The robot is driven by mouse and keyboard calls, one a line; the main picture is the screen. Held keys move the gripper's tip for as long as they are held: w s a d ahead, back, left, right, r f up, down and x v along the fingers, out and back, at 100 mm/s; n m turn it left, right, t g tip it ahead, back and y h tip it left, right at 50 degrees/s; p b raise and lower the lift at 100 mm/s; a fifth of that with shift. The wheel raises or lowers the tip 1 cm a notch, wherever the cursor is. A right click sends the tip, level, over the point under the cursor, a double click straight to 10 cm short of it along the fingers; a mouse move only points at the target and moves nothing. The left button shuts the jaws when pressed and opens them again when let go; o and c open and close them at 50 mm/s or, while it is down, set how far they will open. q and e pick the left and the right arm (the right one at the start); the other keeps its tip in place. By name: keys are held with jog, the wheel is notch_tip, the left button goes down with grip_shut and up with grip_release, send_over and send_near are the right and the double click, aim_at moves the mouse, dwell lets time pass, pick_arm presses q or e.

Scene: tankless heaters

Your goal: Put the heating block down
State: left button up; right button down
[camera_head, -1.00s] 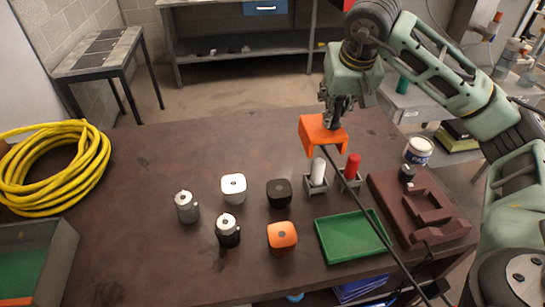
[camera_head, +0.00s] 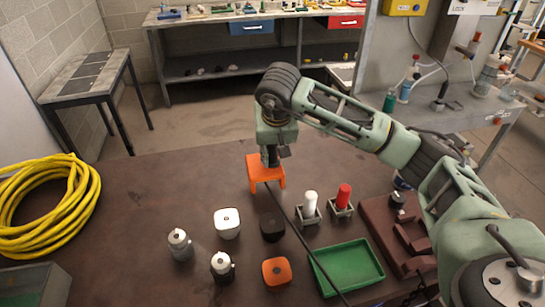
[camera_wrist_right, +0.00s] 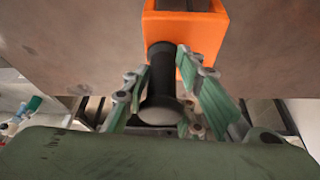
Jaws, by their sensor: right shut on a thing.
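The heating block, an orange bridge-shaped piece with legs (camera_head: 265,172), is at the back middle of the brown table in the head view. My right gripper (camera_head: 270,157) is above it, pointing down. In the right wrist view, the gripper's green fingers (camera_wrist_right: 163,68) are closed around a black cylindrical stem, with the orange block (camera_wrist_right: 187,28) just beyond the fingertips. The block looks upright and at or very near the table top. I cannot tell whether its legs touch. My left gripper is not in view.
White (camera_head: 310,203) and red (camera_head: 344,196) cylinders stand in small holders right of the block. A green tray (camera_head: 347,266), a maroon fixture (camera_head: 399,237) and several small parts lie nearer. A yellow hose coil (camera_head: 45,205) lies left. The table's back left is clear.

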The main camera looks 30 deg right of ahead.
aim_at(273, 161)
jog(key=shift+a+f+p, duration=0.15)
jog(key=shift+f+p, duration=0.65)
jog(key=shift+f, duration=0.65)
jog(key=shift+w+f, duration=0.1)
jog(key=shift+f, duration=0.45)
jog(key=c, duration=1.8)
grip_release()
jog(key=shift+f, duration=0.15)
jog(key=shift+c, duration=0.2)
jog(key=o, duration=0.5)
jog(key=shift+o, duration=0.2)
